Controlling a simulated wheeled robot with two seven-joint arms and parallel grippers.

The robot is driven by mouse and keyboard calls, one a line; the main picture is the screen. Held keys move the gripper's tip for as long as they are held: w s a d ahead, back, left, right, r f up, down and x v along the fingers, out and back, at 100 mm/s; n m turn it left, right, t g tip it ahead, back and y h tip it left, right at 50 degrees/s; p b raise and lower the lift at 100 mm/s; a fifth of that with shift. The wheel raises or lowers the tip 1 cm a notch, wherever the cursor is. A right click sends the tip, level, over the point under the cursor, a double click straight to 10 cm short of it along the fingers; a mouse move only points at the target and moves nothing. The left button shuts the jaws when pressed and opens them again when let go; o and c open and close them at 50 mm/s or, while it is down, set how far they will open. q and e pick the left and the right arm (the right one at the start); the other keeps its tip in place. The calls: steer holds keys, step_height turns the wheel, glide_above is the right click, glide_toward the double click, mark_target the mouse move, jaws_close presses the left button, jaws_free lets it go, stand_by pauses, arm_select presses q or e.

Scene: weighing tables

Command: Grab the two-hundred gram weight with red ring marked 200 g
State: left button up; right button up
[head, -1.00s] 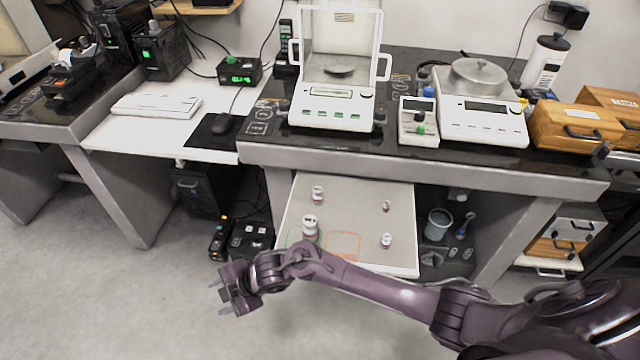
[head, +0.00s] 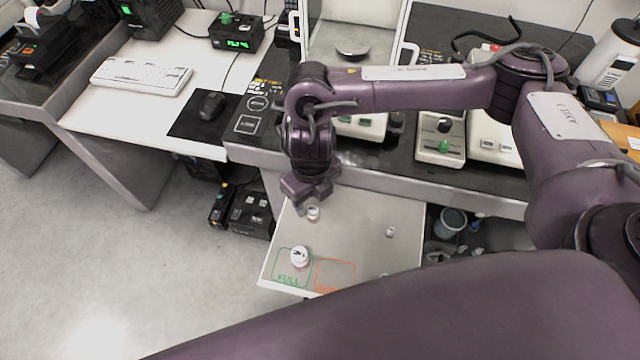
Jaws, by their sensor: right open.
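Several small white-topped weights stand on the pale pull-out board (head: 350,225). One weight (head: 313,213) is at the far left of the board, right below my right gripper (head: 308,203). A larger weight (head: 300,257) stands in the green outline marked FULL. A small weight (head: 390,231) stands at the right, and another (head: 384,276) is partly hidden by my arm. Their markings are too small to read, so I cannot tell which says 200 g. My right gripper is open, pointing down over the far-left weight; its fingertips are hard to make out. My left gripper is not in view.
An orange outline (head: 335,274) beside the green one is empty. The dark table's grey front edge (head: 400,186) runs just behind my gripper. A balance (head: 362,128) and a small grey device (head: 440,140) stand on the table. A blue-grey cup (head: 452,221) stands below, right.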

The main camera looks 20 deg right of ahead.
mark_target(313, 210)
steer(key=shift+d+f, duration=0.2)
steer(key=shift+d, duration=0.1)
steer(key=f+b, duration=0.1)
steer(key=f, duration=0.2)
steer(key=f+b, duration=0.1)
steer(key=f, duration=0.3)
steer(key=shift+a, duration=0.2)
steer(key=shift+r, duration=0.1)
jaws_close()
